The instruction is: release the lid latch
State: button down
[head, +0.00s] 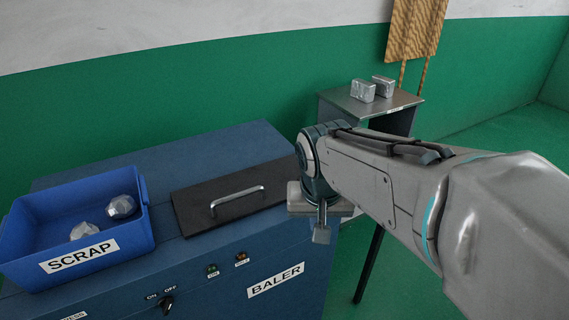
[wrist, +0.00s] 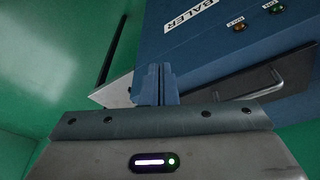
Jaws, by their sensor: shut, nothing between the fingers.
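The baler (head: 200,270) is a blue cabinet with a dark lid (head: 190,205) lying flat on its top. A silver bar handle (head: 237,196) is fixed on the lid. The lid (wrist: 210,92) and its handle also show at the right of the wrist view. My gripper (head: 321,236) hangs fingers down by the baler's right end, just right of the lid. In the wrist view its fingers (wrist: 157,83) are together with nothing between them. I cannot make out a latch in either view; the lid's right end is partly hidden by my gripper and arm.
A blue SCRAP bin (head: 80,230) holding crumpled foil balls stands left of the lid. The front panel carries an ON/OFF knob (head: 167,304) and two small lamps (head: 227,264). Behind my arm, a small table (head: 340,103) holds two silver blocks (head: 372,88).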

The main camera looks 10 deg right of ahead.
jog(key=w+a+r+m+h, duration=0.1)
jog(key=w+a+m, duration=0.1)
jog(key=w, duration=0.5)
jog(key=w+a+r+m+h, duration=0.1)
jog(key=w+a+m, duration=0.1)
jog(key=w, duration=0.6)
jog(key=shift+w+m+t+b, duration=0.15)
jog(key=shift+m+t+b, duration=0.15)
jog(key=shift+m+b, duration=0.25)
jog(key=p+x, duration=0.1)
jog(key=x, duration=0.9)
jog(key=shift+f, duration=0.2)
jog(key=w+d, duration=0.1)
jog(key=w+d+p, duration=0.1)
jog(key=shift+w+r, duration=0.25)
jog(key=shift+w, duration=0.15)
jog(key=shift+w+d, duration=0.2)
jog(key=shift+f+m, duration=0.1)
jog(key=shift+m, duration=0.15)
